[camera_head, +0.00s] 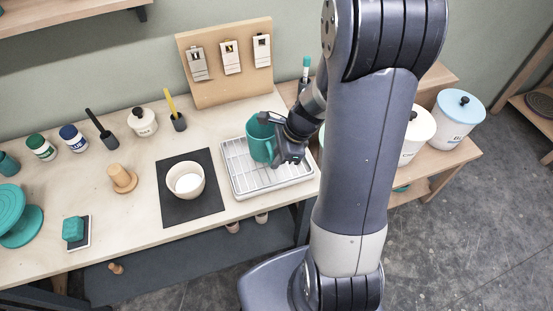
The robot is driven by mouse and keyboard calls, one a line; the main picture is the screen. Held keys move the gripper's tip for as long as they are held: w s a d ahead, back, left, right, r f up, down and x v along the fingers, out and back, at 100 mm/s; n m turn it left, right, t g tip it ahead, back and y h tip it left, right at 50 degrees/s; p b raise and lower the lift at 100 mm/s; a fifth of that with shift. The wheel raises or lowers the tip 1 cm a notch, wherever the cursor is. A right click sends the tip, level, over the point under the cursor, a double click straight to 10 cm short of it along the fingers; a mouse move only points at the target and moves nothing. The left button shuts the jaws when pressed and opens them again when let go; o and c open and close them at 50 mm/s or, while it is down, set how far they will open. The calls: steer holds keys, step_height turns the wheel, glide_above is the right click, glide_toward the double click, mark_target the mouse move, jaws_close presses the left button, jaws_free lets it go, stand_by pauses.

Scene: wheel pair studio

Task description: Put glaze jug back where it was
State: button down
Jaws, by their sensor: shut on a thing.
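The teal glaze jug (260,140) is at or just above the white wire rack tray (238,180) on the bench. I cannot tell whether its base touches the rack. My gripper (281,148) is shut on the jug at its right side. The jug looks roughly upright. My wrist hides the jug's right side, and my arm hides the bench to the right of the tray.
A white bowl (188,184) stands on a dark mat (178,213) left of the tray. A wooden board (222,88) with hanging tags stands behind. A small lidded white jar (142,122) and a yellow-handled brush (172,106) are at the back left. White canisters (458,120) stand at right.

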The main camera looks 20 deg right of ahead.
steer(key=shift+f, duration=0.5)
steer(key=shift+f, duration=0.15)
steer(key=c, duration=1.5)
jaws_free()
steer(key=shift+o, duration=0.2)
steer(key=v, duration=1.2)
